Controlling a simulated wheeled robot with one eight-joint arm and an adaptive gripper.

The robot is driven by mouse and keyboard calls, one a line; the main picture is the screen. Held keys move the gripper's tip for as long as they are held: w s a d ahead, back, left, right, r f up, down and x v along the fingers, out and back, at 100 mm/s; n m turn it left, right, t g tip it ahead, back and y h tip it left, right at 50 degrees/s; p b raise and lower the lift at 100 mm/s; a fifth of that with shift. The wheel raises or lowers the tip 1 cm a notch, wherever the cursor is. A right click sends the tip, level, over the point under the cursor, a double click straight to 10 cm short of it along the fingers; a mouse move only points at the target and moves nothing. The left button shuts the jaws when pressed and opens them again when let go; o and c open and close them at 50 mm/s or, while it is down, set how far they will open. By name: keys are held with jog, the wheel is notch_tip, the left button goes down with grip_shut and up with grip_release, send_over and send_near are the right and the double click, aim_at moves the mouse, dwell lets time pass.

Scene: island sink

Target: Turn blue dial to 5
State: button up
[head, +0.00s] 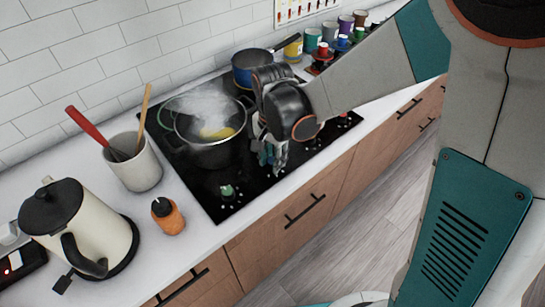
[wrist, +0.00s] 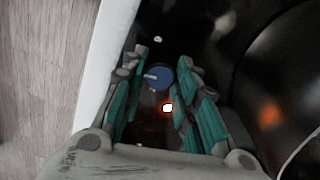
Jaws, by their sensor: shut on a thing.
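The blue dial (wrist: 159,77) shows in the wrist view between my fingertips, with a pale pointer mark towards the left. My gripper (wrist: 162,66) is shut on the blue dial, its teal fingers on either side of it. A small red-ringed light (wrist: 167,107) glows on the black surface just below the dial. In the head view my gripper (head: 271,157) reaches down at the front edge of the black cooktop (head: 202,183), and the blue dial is hidden there. I cannot read any number at the dial.
A steaming pot (head: 208,153) with something yellow in it stands left of my gripper. A blue pot (head: 246,75) stands behind. A green dial (head: 227,190) sits at the front left. An orange shaker (head: 167,216), utensil crock (head: 137,165) and kettle (head: 90,235) stand left.

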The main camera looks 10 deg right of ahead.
jog(key=m, duration=0.6)
jog(key=shift+m, duration=0.3)
dwell(0.4)
jog(key=o, duration=1.1)
